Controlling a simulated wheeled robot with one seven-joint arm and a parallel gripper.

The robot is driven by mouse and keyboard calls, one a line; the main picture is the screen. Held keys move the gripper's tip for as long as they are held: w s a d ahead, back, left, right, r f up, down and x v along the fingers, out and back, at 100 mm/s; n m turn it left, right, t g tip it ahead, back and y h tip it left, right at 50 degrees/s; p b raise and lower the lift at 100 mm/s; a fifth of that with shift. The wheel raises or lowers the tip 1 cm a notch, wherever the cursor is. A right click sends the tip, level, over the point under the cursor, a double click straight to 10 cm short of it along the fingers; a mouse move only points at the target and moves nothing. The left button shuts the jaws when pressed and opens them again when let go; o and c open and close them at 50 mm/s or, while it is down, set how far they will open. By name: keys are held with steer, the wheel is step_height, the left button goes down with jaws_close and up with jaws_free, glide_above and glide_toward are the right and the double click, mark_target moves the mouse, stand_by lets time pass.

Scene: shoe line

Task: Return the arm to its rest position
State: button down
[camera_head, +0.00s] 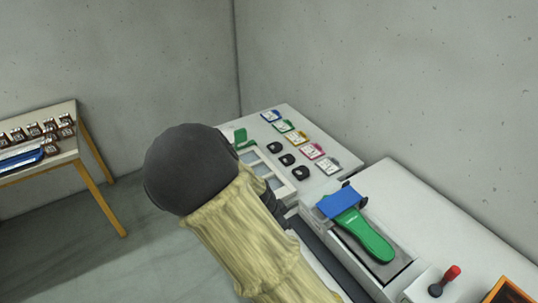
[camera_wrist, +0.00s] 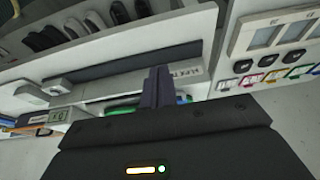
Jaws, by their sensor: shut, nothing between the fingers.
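My gripper (camera_wrist: 158,85) shows in the wrist view as two dark fingers pressed together, shut and empty. They stick up past the dark wrist housing, above the bench. In the head view my arm (camera_head: 245,235) reaches up from the bottom, with a dark round joint at its upper end; the fingers cannot be made out there. A green shoe-shaped piece (camera_head: 364,235) with a blue part (camera_head: 341,202) across its end lies on a grey fixture to the right of my arm. In the wrist view the fingers partly hide a green piece (camera_wrist: 122,111).
An orange-edged tray (camera_head: 508,294) is at lower right. A side table (camera_head: 62,156) stands left, with open floor between.

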steer(key=shift+s+d, duration=0.1)
steer(key=s+d+r+n+y, duration=0.3)
steer(key=s+d+r+n, duration=0.4)
steer(key=s+r+n, duration=0.2)
steer(key=r+n, duration=0.2)
steer(key=n, duration=0.1)
steer(key=shift+s+d+n+t+y, duration=0.2)
steer(key=shift+d+n+t+y, duration=0.1)
steer(key=shift+d+y, duration=0.1)
